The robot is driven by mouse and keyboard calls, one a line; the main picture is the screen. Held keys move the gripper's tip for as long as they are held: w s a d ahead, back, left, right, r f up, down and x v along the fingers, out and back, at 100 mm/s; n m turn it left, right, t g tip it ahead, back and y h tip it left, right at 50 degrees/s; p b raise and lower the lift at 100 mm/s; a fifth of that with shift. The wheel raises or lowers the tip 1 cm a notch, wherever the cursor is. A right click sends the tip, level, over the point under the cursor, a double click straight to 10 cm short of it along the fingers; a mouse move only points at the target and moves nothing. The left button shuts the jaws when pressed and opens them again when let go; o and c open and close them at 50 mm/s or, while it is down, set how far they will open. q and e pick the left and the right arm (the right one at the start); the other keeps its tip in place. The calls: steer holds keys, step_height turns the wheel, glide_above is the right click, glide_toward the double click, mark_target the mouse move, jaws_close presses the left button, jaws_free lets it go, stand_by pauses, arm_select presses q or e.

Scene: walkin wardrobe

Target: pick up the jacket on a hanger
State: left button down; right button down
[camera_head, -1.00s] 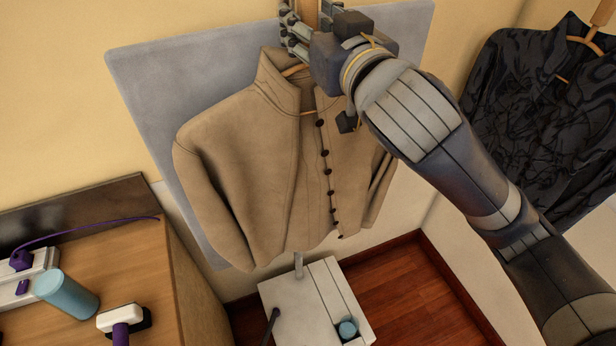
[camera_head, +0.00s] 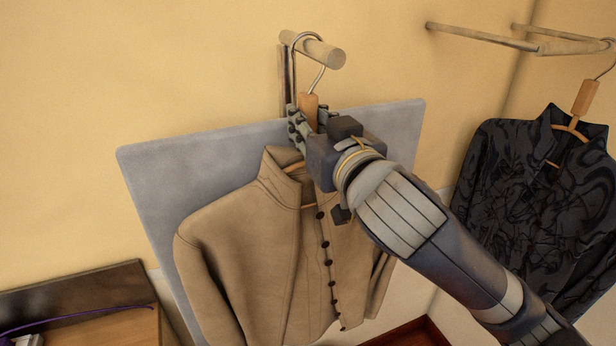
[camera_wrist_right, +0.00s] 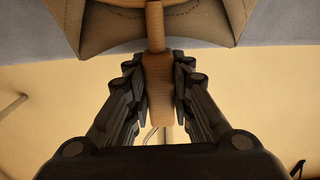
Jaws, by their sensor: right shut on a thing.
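The tan buttoned jacket (camera_head: 255,250) hangs on a wooden hanger in front of a grey board. The hanger's wooden block (camera_head: 309,104) and metal hook show above the collar, and the hook is over a short wooden peg (camera_head: 322,51). My right gripper (camera_head: 302,122) is shut on the hanger's block, just above the collar. In the right wrist view, its two fingers press on either side of the wooden block (camera_wrist_right: 158,85), with the jacket's collar (camera_wrist_right: 110,25) beyond. My left gripper is not in view.
A grey board (camera_head: 150,180) stands behind the jacket against the yellow wall. A dark patterned jacket (camera_head: 530,190) hangs on another hanger at the right, below a wooden rail (camera_head: 480,37). A wooden cabinet (camera_head: 100,328) is at the lower left.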

mark_target(312, 103)
steer(key=shift+r+b, duration=0.55)
steer(key=shift+r, duration=1.25)
steer(key=shift+s+d, duration=0.15)
steer(key=shift+s, duration=0.05)
steer(key=s+d+r+b, duration=0.1)
steer(key=s+d+b, duration=0.5)
steer(key=s+d, duration=0.4)
steer(key=shift+s+r+b, duration=0.25)
steer(key=shift+s+b, duration=0.15)
steer(key=shift+s, duration=0.55)
steer(key=shift+w+d, duration=0.1)
steer(key=shift+d, duration=0.05)
